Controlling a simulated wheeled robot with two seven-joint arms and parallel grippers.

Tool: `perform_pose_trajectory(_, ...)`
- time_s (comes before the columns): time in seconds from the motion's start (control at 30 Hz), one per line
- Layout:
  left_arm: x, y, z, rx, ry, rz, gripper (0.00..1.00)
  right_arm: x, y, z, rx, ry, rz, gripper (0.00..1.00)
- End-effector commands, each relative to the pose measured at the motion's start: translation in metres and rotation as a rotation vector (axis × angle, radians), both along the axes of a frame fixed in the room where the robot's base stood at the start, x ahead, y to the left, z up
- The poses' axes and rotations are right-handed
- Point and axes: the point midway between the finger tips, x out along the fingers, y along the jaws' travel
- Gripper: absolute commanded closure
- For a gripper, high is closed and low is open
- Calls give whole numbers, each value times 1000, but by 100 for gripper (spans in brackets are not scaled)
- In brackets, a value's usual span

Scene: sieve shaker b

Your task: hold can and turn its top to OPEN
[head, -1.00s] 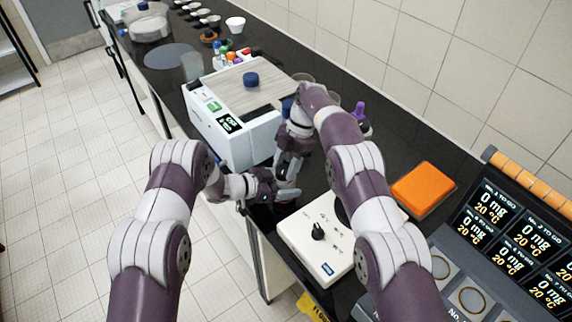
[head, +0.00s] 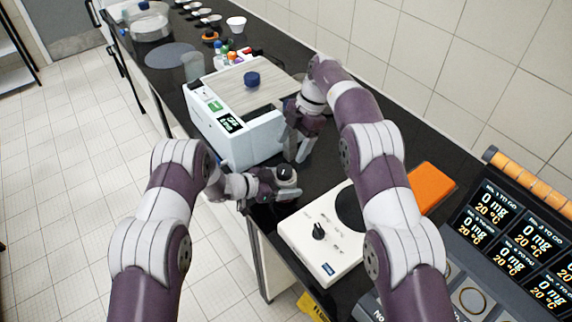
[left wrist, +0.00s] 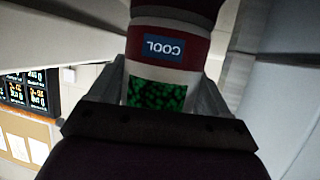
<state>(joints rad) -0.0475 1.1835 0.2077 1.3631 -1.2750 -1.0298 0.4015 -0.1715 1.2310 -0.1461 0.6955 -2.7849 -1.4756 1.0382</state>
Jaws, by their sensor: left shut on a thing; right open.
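The can (head: 285,173) shows a dark round top in the head view, and its marks are too small to read there. My left gripper (head: 286,188) is shut around the can's body above the dark counter near its front edge. In the left wrist view the can (left wrist: 167,50) is white with a dark red band, a blue label reading COOL upside down, and a green speckled patch. Its top is cut off there. My right gripper (head: 299,150) is open and empty, just beyond the can and apart from it.
A white box machine (head: 245,140) with a wood-look top stands just beyond the grippers. A white control box (head: 318,250) with a black knob is nearer. An orange block (head: 430,186) and a tilted display panel (head: 515,235) are at the right.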

Motion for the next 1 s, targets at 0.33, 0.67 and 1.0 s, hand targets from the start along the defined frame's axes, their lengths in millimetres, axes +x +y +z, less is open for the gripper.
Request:
perform_pose_trajectory(0.33,0,0,-1,1,1,0,73,-27,-26,42,5,72,-633,26)
perform_pose_trajectory(0.67,0,0,-1,1,1,1,73,-20,-5,-10,6,81,-722,26)
perform_pose_trajectory(1.0,0,0,0,1,1,1,73,-17,19,-67,8,77,-721,26)
